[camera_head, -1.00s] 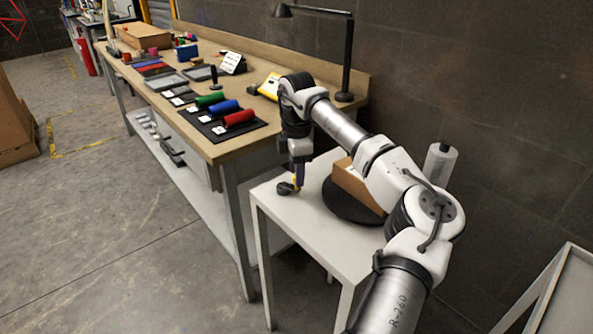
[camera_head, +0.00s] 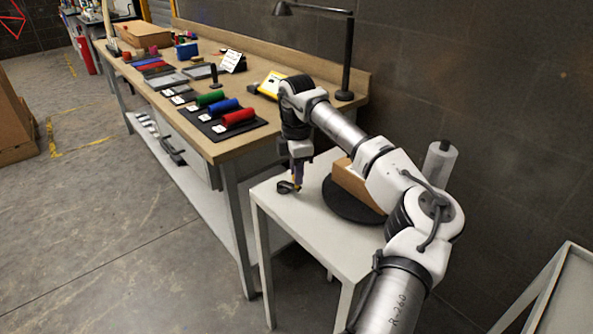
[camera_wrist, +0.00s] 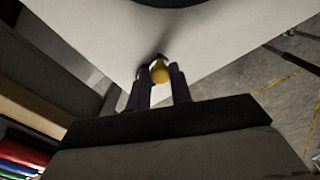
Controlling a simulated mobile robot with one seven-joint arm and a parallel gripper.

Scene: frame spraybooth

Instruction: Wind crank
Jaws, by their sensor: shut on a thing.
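The crank (camera_head: 286,187) is a small dark part at the left edge of the white side table (camera_head: 272,206). In the wrist view its yellow-orange knob (camera_wrist: 160,72) sits between the two dark fingers. My gripper (camera_head: 297,182) points down at the table's left corner and also shows in the wrist view (camera_wrist: 160,84). It is shut on the crank's knob. The rest of the crank is mostly hidden behind the fingers in the wrist view.
A black round disc (camera_head: 345,205) with a cardboard box (camera_head: 353,186) stands on the white table, right of my gripper. The wooden workbench (camera_head: 235,146) holds red, blue and green rollers, trays and a black lamp (camera_head: 347,60). A white roll (camera_head: 440,160) stands behind my arm.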

